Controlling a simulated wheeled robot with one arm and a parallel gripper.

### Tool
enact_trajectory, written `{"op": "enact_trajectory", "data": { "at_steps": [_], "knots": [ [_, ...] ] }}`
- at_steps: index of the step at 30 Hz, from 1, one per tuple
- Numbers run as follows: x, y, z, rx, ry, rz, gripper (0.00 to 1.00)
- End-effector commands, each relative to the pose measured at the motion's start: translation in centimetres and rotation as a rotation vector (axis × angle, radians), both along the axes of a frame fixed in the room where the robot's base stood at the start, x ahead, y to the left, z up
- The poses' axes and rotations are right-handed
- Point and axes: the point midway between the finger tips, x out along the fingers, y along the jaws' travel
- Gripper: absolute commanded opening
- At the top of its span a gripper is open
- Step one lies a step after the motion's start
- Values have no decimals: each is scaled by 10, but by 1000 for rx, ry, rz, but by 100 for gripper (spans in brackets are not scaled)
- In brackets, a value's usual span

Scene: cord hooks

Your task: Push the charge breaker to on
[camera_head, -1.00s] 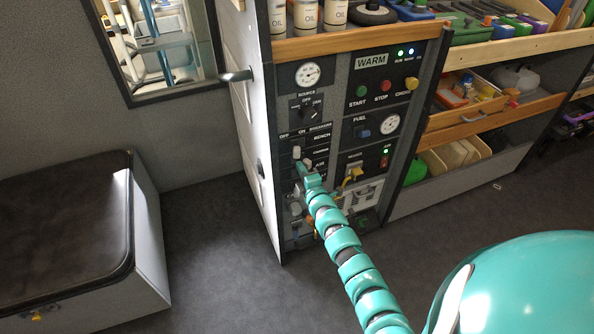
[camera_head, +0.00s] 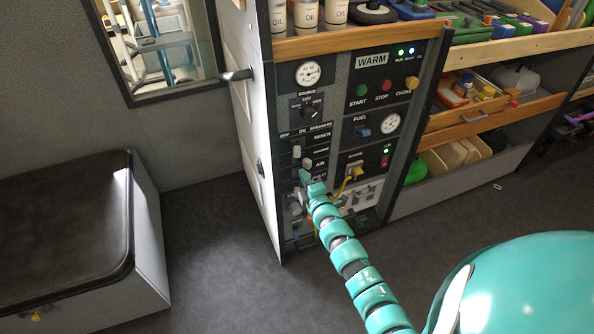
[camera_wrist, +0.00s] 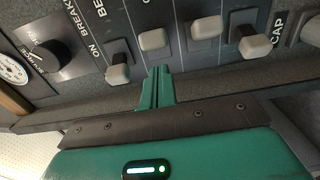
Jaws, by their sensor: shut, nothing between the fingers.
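The charge breaker is a pale-capped lever in the breaker block of the panel (camera_head: 343,118). In the wrist view I take it as the second knob (camera_wrist: 152,39), beside the bench lever (camera_wrist: 118,74). It sits farther up the picture than the bench lever, towards the ON side. In the head view the charge lever (camera_head: 306,163) stands right of the bench lever (camera_head: 297,152). My gripper (camera_wrist: 159,70) is shut and empty; its teal fingertips are just below the charge knob, with a small gap seen. It also shows in the head view (camera_head: 304,176).
Two further breaker levers (camera_wrist: 206,27) (camera_wrist: 255,45) stand right of my fingers in the wrist view. A rotary source knob (camera_head: 309,112) is above the breakers. A yellow plug (camera_head: 356,171) is to their right. A dark-topped bench (camera_head: 66,230) stands left; the floor between is clear.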

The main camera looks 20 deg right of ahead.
Motion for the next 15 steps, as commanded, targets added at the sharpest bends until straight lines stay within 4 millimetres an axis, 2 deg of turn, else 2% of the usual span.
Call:
{"op": "enact_trajectory", "data": {
  "at_steps": [5, 15],
  "knots": [
    [-7, -1, -1, -1, 1, 0, 0],
    [-37, -2, -1, -2, 2, -1, 0]
  ]
}}
